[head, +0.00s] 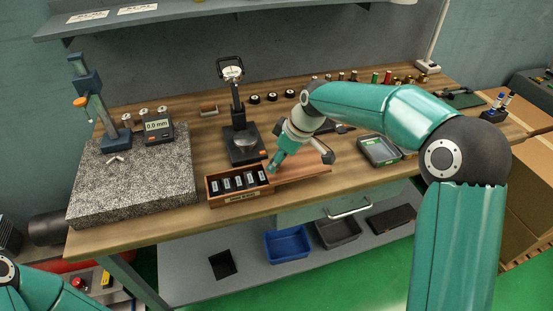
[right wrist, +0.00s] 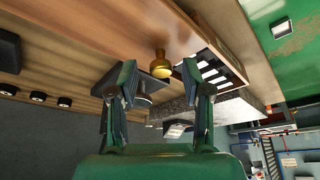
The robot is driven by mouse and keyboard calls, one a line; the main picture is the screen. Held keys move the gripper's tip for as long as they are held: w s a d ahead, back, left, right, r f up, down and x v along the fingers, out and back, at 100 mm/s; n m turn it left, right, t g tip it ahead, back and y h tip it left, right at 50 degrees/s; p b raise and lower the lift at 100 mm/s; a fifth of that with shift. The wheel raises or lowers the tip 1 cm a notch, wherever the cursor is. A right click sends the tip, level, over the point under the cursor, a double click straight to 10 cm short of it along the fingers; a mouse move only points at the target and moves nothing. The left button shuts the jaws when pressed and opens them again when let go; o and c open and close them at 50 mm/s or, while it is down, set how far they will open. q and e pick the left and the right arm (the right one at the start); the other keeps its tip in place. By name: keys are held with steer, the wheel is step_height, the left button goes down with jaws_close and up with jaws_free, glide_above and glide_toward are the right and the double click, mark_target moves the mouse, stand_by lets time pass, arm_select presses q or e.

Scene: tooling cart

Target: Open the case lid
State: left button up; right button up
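A wooden case (head: 240,199) with a label on its front stands near the table's front edge. A flat wooden lid panel (head: 305,167) extends to the right from the case, partly behind my right gripper. My right gripper (head: 298,161) is above the right end of the case, with its fingers spread. In the right wrist view, the gripper (right wrist: 158,75) is open, and a brass knob (right wrist: 160,66) appears between its fingertips with no visible contact. The case's slots (right wrist: 222,67) show at upper right there. My left gripper is outside the frames.
A granite plate (head: 135,180) with a gauge stand (head: 90,100) is at left. A dial gauge stand (head: 240,140) stands just behind the case. Blue and dark bins (head: 287,247) sit on the shelf below.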

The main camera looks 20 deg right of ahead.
steer(key=v, duration=1.2)
stand_by(0.4)
